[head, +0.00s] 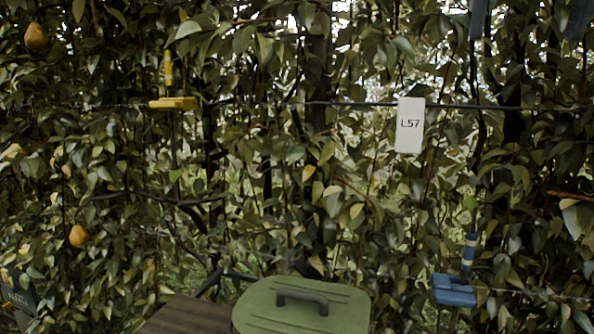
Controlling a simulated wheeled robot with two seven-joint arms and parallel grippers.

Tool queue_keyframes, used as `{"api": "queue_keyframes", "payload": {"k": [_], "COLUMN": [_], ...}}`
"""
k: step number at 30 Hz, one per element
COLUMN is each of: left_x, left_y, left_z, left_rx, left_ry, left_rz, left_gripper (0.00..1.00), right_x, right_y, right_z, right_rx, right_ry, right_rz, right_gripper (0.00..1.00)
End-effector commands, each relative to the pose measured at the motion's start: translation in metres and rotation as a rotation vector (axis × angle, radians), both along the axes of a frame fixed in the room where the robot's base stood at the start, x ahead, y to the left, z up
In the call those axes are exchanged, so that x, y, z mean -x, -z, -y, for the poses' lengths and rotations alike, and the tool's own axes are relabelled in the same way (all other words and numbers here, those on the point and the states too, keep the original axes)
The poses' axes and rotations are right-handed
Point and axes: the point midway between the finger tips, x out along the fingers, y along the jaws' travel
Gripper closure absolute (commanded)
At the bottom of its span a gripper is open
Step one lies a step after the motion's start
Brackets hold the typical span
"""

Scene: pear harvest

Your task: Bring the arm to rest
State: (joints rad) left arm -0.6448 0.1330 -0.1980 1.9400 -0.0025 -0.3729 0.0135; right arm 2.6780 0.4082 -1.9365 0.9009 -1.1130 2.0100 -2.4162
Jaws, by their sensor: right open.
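My right gripper (526,36) shows at the top right edge, high in front of the foliage. Only its two dark grey fingers are in view; they stand wide apart with nothing between them. The rest of my right arm is out of the picture. My left gripper is not in view.
Dense leaves on wires fill the view. One pear (36,38) hangs top left, another pear (78,235) lower left. A yellow clamp (172,103), a white L57 tag (410,125) and a blue clamp (453,291) are among the leaves. A green lidded box (255,305) stands in front.

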Motion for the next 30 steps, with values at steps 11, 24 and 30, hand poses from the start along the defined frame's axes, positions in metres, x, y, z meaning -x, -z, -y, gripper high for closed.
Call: {"api": "queue_keyframes", "payload": {"k": [11, 24, 30], "left_x": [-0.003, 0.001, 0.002], "left_y": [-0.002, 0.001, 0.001], "left_z": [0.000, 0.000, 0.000], "left_rx": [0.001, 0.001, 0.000], "left_ry": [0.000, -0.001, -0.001], "left_rz": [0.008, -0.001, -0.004], "left_gripper": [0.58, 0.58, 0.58], "right_x": [-0.047, -0.071, -0.033], "right_y": [0.066, 0.239, 0.306], "right_z": [-0.057, -0.217, -0.308], "right_rx": [-0.132, -0.644, -1.058], "right_ry": [-0.054, -0.029, 0.200], "right_rz": [-0.078, -0.449, -0.868], "right_gripper": [0.20, 0.20, 0.20]}}
